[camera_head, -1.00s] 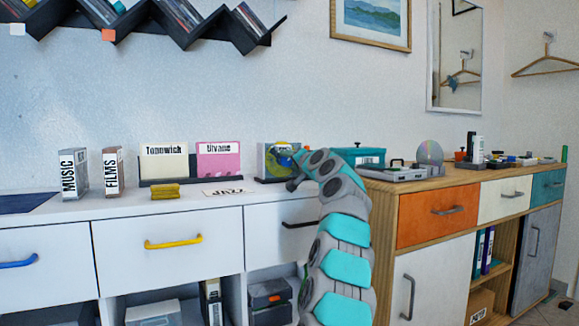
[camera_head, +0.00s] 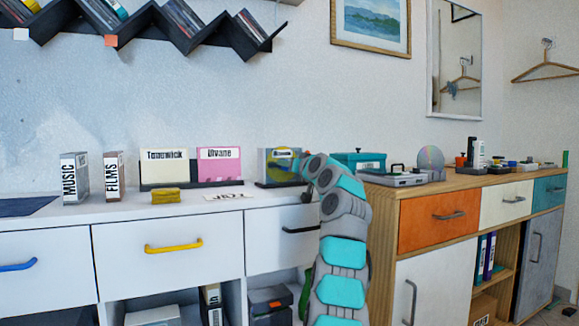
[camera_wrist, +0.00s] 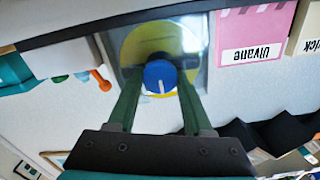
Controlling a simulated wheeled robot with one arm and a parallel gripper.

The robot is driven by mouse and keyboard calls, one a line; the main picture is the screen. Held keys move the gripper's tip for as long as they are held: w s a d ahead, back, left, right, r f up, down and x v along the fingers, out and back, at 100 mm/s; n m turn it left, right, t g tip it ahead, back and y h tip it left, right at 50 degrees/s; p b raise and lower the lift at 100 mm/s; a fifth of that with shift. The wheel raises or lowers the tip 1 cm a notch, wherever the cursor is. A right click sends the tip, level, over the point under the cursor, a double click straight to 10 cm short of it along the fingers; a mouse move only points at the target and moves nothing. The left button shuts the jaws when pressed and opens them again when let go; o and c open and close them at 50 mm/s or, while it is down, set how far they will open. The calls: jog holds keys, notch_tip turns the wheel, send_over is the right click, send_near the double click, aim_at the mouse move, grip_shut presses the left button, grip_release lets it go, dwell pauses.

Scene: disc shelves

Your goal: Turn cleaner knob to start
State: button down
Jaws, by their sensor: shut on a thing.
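The disc cleaner (camera_head: 268,180) is a grey box on the white counter, with a yellow disc showing at its front. In the wrist view the yellow disc (camera_wrist: 128,48) sits behind a round blue knob (camera_wrist: 160,77) with a short white line, which points roughly up and down the picture. My gripper (camera_wrist: 161,84) has its green fingers shut on the knob from both sides. In the head view my arm comes up from below to the cleaner's right side, and the knob and fingertips cannot be made out.
A pink Ulvane card (camera_head: 219,160) and a cream card (camera_head: 164,165) stand left of the cleaner. A yellow block (camera_head: 165,195) and a JAZZ label (camera_head: 229,196) lie in front. A teal box (camera_head: 359,160) and a grey device (camera_head: 393,178) stand to the right on the wooden cabinet.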

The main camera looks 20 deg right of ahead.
dwell(0.4)
jog(key=shift+c, duration=1.5)
grip_release()
jog(key=shift+s+d+b, duration=0.1)
jog(key=shift+s+b, duration=0.8)
jog(key=shift+s, duration=3)
